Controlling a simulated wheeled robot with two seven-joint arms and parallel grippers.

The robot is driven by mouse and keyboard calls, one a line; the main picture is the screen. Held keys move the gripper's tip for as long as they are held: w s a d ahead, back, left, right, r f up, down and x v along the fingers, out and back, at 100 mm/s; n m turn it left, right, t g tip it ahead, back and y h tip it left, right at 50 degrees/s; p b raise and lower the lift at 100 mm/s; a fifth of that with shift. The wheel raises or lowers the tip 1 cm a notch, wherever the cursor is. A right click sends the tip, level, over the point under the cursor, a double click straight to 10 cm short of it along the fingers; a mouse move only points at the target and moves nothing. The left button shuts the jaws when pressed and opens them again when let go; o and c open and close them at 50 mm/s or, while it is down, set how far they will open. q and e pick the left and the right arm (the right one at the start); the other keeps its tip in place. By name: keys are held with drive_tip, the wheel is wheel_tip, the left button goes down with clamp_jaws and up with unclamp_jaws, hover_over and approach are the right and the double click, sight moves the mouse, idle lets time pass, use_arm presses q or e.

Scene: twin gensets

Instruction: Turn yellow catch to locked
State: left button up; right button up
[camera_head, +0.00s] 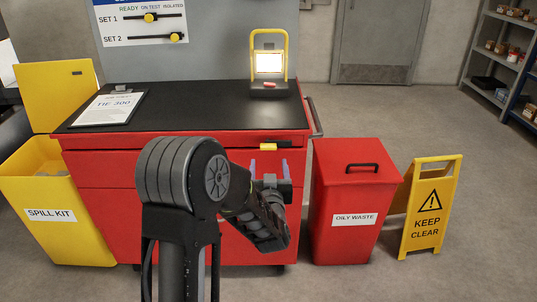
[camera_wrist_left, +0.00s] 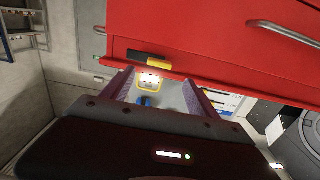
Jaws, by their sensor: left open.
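The yellow catch (camera_head: 268,147) is a small block on the front of the red tool cabinet (camera_head: 110,165), just under the black worktop. A short black strip lies beside it, to its right in the head view. The catch also shows in the left wrist view (camera_wrist_left: 156,63), with the black strip at its left. My left gripper (camera_head: 268,167) is open and empty, its two fingers pointing at the cabinet front just below the catch in the head view. In the left wrist view my left gripper (camera_wrist_left: 158,88) appears apart from the catch. My right gripper is not in view.
A red oily waste bin (camera_head: 333,192) and a yellow keep clear sign (camera_head: 429,210) stand right of the cabinet. A yellow spill kit bin (camera_head: 75,218) stands at its left. A clipboard (camera_head: 108,109) and a lit work lamp (camera_head: 268,65) are on the worktop.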

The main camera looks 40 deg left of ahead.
sight(269, 149)
use_arm(q)
drive_tip(key=shift+w, duration=0.15)
drive_tip(key=x, duration=0.7)
drive_tip(key=shift+w+a, duration=0.2)
drive_tip(key=shift+a, duration=0.05)
clamp_jaws()
idle(0.5)
